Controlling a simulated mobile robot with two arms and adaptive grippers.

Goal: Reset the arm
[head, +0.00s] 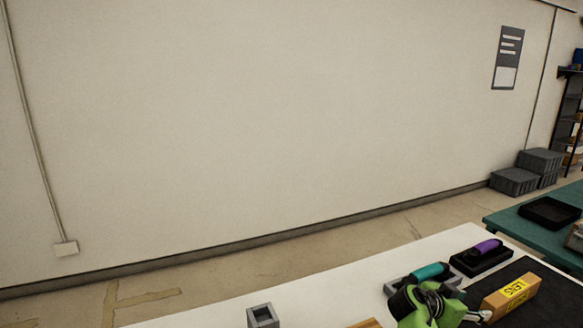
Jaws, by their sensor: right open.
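My right gripper (440,305), green and black, shows at the bottom right of the head view, over the white table (350,290). It is open, and I see nothing held in it. It is in front of a teal phone (432,271) that rests in a grey cradle (395,287). A purple phone (486,247) lies in a black cradle (483,262) farther back to the right. My left gripper is not in view.
An orange box marked LENS (512,293) stands right of my gripper on a dark mat (545,275). A grey square holder (262,316) is at the table's front left. A teal table (500,222) with a black tray (549,212) is at the right.

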